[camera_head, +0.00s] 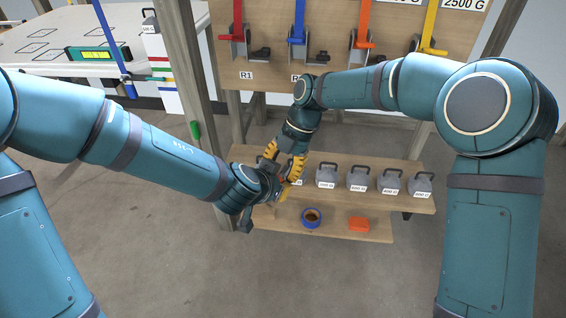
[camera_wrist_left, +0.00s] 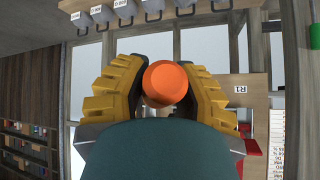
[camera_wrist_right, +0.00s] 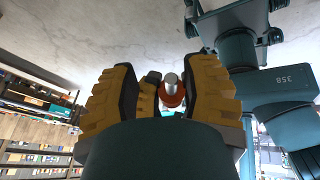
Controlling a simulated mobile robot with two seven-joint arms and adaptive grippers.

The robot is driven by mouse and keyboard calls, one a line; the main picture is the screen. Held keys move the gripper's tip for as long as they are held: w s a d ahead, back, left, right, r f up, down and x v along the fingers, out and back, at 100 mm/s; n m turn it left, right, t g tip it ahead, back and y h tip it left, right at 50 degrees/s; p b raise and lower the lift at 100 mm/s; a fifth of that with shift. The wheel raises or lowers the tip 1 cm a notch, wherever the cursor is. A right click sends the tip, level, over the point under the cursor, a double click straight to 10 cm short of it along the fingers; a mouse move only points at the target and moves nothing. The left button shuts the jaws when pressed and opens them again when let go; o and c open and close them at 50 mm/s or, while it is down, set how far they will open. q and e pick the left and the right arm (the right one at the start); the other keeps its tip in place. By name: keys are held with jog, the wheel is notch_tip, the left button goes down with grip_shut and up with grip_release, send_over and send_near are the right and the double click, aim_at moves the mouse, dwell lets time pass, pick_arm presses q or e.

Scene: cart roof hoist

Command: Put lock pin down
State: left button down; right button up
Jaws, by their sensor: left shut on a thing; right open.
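The lock pin shows in the left wrist view as a round orange head (camera_wrist_left: 165,82) between the yellow fingers of my left gripper (camera_wrist_left: 165,95), which is shut on it. In the right wrist view its silver end and red-orange collar (camera_wrist_right: 171,88) show between the spread fingers of my right gripper (camera_wrist_right: 172,85), which is open. In the head view my right gripper (camera_head: 284,158) and my left gripper (camera_head: 279,185) are close together over the left end of the shelf unit. The pin is mostly hidden by fingers there.
The upper shelf (camera_head: 400,203) holds several grey weights (camera_head: 358,178). The lower shelf (camera_head: 270,223) holds a blue ring-shaped item (camera_head: 311,217) and an orange block (camera_head: 358,224). Coloured levers hang on the wooden panel (camera_head: 270,75) behind. A table (camera_head: 60,40) with a green level (camera_head: 97,54) stands at left.

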grip_shut()
pick_arm(q)
jog(key=shift+d, duration=0.1)
jog(key=c, duration=0.7)
grip_release()
